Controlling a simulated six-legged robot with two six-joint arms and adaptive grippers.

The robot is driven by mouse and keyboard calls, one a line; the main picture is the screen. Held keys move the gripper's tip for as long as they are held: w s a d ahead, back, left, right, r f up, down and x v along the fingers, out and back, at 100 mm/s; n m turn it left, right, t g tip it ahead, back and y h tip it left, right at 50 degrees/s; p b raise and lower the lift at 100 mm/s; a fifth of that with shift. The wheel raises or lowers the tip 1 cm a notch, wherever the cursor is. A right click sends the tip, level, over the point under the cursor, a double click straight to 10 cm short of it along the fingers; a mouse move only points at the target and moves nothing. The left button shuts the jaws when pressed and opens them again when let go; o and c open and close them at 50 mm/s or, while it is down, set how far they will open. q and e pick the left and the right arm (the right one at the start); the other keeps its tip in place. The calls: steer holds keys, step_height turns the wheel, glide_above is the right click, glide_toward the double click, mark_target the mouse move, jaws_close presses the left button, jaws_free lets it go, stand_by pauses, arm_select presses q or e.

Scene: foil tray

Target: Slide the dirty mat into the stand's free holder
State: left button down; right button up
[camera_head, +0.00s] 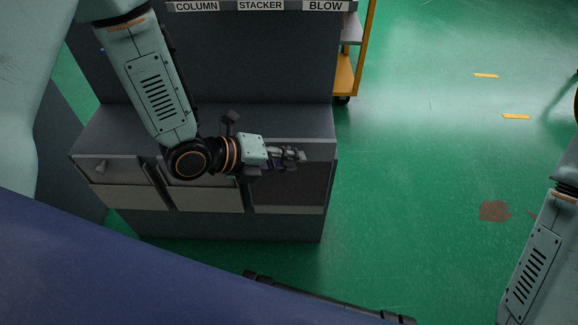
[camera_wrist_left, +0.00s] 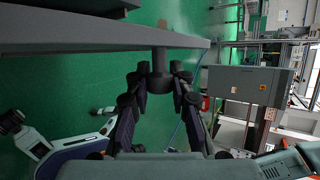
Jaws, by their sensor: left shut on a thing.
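The dark grey stand (camera_head: 215,222) has three bays side by side in its front. The left bay (camera_head: 125,196) has a pale front and a small grey knob (camera_head: 101,167). The middle bay (camera_head: 207,198) also has a pale front, partly behind my arm. The right bay (camera_head: 290,192) looks dark. My left gripper (camera_head: 298,156) is at the upper part of the right bay. In the left wrist view it is shut on a dark knob (camera_wrist_left: 160,60) joined to a long grey edge (camera_wrist_left: 90,38). I cannot make out a dirty mat. My right gripper is not shown.
Labels (camera_head: 261,6) reading COLUMN, STACKER and BLOW run along the stand's upper ledge. A yellow cart (camera_head: 345,75) stands behind its right side. A brown stain (camera_head: 494,211) marks the green floor. My right arm (camera_head: 530,265) is at lower right.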

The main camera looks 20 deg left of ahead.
mark_target(286, 148)
arm_select(q)
steer(key=shift+w+a, duration=0.1)
steer(key=shift+w, duration=0.8)
steer(key=shift+w+a, duration=0.25)
steer(key=shift+w, duration=0.3)
steer(key=shift+w, duration=0.15)
steer(key=shift+w+a, duration=0.25)
steer(key=shift+w, duration=0.5)
steer(key=shift+w+a, duration=0.2)
steer(key=shift+w, duration=0.6)
steer(key=shift+w+a, duration=0.25)
steer(key=shift+w, duration=0.5)
stand_by(0.5)
steer(key=shift+f+b, duration=1.35)
steer(key=shift+f, duration=0.75)
